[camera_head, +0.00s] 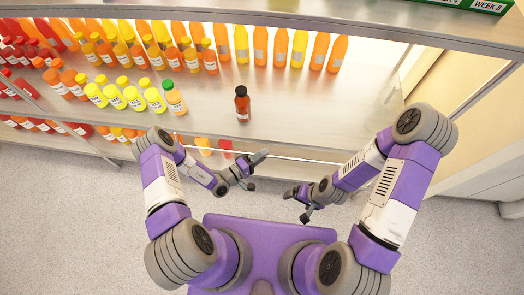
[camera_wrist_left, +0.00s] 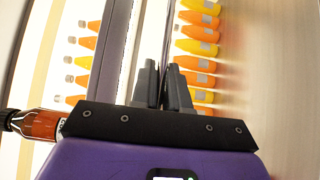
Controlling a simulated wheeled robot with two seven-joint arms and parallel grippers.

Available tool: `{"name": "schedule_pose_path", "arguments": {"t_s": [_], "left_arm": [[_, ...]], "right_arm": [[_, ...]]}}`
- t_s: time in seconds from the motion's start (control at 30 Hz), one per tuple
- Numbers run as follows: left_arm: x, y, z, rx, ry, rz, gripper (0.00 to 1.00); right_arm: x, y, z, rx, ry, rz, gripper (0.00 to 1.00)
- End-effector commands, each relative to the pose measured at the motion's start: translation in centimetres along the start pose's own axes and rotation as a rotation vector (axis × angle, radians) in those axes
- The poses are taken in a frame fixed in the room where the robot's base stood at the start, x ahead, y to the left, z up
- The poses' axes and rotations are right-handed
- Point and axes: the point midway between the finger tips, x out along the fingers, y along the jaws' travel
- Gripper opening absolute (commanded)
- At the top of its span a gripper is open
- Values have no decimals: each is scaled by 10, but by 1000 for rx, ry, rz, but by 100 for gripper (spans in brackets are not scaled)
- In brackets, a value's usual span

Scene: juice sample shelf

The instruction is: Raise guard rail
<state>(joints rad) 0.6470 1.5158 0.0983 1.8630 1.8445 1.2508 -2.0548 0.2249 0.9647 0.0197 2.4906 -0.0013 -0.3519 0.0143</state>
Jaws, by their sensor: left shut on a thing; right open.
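The guard rail (camera_head: 310,159) is a thin pale bar along the front edge of the middle shelf (camera_head: 330,130) in the head view. My left gripper (camera_head: 261,156) is at the rail, left of its middle, and is shut on it. In the left wrist view the fingers (camera_wrist_left: 164,85) stand close together with the thin rail (camera_wrist_left: 168,40) running up between them; the fingers hide the part they hold. My right gripper (camera_head: 289,193) is open and empty. It is in front of the shelf, below the rail in the picture and apart from it.
A dark red bottle with a black cap (camera_head: 242,104) stands alone on the shelf behind the rail. Yellow and orange bottles (camera_head: 135,98) stand to the left, with more at the back. The shelf's right part is clear. A lower shelf holds more bottles.

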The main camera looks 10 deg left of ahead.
Motion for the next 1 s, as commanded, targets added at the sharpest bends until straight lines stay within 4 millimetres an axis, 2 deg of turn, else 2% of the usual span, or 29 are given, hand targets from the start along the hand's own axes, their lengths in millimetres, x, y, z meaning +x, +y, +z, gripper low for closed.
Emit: {"name": "schedule_pose_path", "arguments": {"t_s": [0.03, 0.1, 0.5, 0.7, 1.0], "left_arm": [[-2, 7, 2, -24, 0, -25, 0], [-5, 9, 5, -58, 0, -60, 0], [-18, 16, 18, -250, -1, -253, 0], [-22, 17, 22, -314, -1, -316, 0], [-24, 16, 24, -352, 0, -354, 0]], "right_arm": [[-15, -6, 1, 0, 0, 0, 90], [-26, -10, 1, 0, 0, 0, 90], [-81, -30, 4, 0, 0, 0, 90], [-97, -36, 4, 0, 0, 0, 90], [-104, -39, 4, 0, 0, 0, 90]]}}
